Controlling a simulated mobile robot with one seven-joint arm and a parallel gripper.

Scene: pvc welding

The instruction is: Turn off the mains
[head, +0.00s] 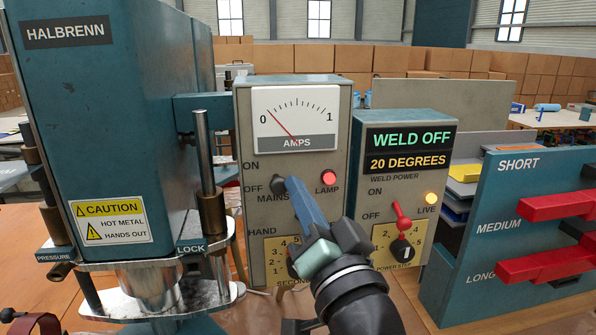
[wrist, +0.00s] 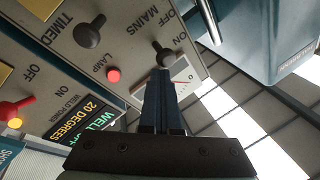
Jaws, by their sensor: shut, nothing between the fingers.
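The grey control panel (head: 326,190) carries an AMPS meter (head: 295,120), a red lamp (head: 329,178) that looks lit, and the dark mains switch knob (head: 277,185) beside the ON and OFF marks. The meter needle points near 0. In the wrist view the mains knob (wrist: 164,57) is just beyond my fingertips and the lamp (wrist: 113,75) is to its left. My gripper (head: 291,182) is shut and empty, its blue fingers close together at the knob. I cannot tell whether they touch it, or which way its lever is set.
A weld unit (head: 405,135) reads WELD OFF and 20 DEGREES, with a red power switch (head: 400,215) and lit LIVE lamp (head: 431,198). A teal press (head: 105,120) with hot-metal caution label stands close left. A rack (head: 520,235) with red bars stands right.

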